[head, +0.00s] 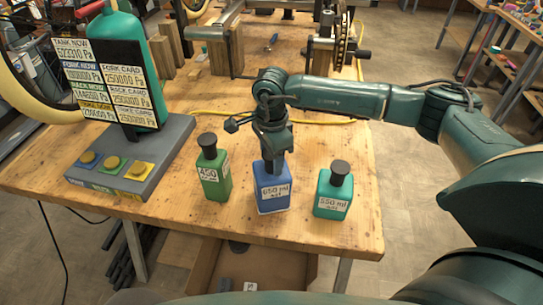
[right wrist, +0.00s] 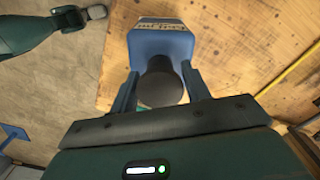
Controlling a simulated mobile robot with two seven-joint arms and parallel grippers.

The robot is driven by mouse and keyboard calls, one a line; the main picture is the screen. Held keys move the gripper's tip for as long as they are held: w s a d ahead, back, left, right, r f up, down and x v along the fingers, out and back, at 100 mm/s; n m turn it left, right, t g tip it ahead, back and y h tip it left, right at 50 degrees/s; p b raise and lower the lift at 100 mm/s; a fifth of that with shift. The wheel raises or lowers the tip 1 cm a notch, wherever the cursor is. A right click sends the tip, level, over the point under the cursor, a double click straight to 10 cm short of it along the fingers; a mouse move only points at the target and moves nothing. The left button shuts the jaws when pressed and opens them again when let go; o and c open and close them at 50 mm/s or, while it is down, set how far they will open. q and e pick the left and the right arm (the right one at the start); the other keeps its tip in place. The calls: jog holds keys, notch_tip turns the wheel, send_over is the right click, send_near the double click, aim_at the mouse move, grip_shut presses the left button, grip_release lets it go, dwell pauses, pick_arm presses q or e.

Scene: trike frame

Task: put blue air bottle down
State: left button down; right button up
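The blue air bottle (head: 272,193) stands upright at the front of the wooden table, with a white label that seems to read 650 ml. My right gripper (head: 273,163) comes down on it from above and hides its cap in the head view. In the right wrist view, the fingers of the right gripper (right wrist: 160,82) lie on both sides of the black cap of the blue bottle (right wrist: 160,45), close against it, so it looks shut on the bottle. The bottle's base seems to rest on the table; contact is hard to confirm.
A green bottle (head: 214,178) stands left of the blue one, a teal bottle (head: 333,192) right of it. A grey stand (head: 150,160) with buttons, cards and a green tank (head: 120,55) is at left. A yellow cable (head: 225,118) crosses behind. Table edge (head: 330,248) is in front.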

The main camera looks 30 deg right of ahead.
jog(key=o, duration=0.3)
